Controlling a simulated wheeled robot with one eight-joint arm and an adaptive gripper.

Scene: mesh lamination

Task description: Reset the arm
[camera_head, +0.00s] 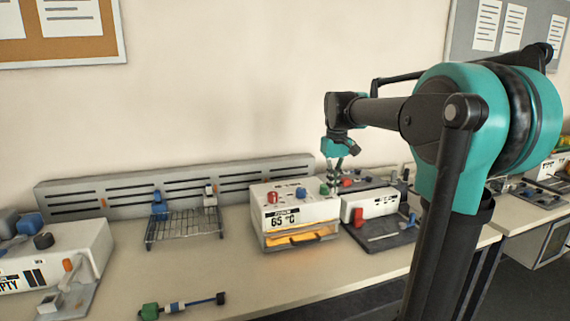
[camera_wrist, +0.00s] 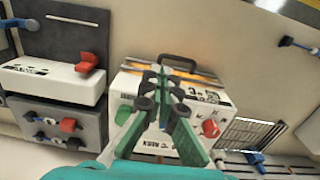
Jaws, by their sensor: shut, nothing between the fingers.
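My teal and black arm stands at the right in the head view. My gripper (camera_head: 335,172) hangs pointing down at the right end of a white box marked 65 °C (camera_head: 288,226). In the wrist view my gripper (camera_wrist: 162,78) is shut and empty, its green fingers pointing over the same white box (camera_wrist: 208,97). The box has red, blue and green knobs on top and a yellow-orange glowing slot at its front. I cannot tell whether the fingertips touch the box.
A wire rack (camera_head: 183,228) stands left of the box. A white device with a red lever (camera_head: 361,215) stands right of it. A white machine (camera_head: 50,262) is at the far left, and a green-handled tool (camera_head: 150,311) lies in front. The bench (camera_head: 240,290) is bare ahead of the box.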

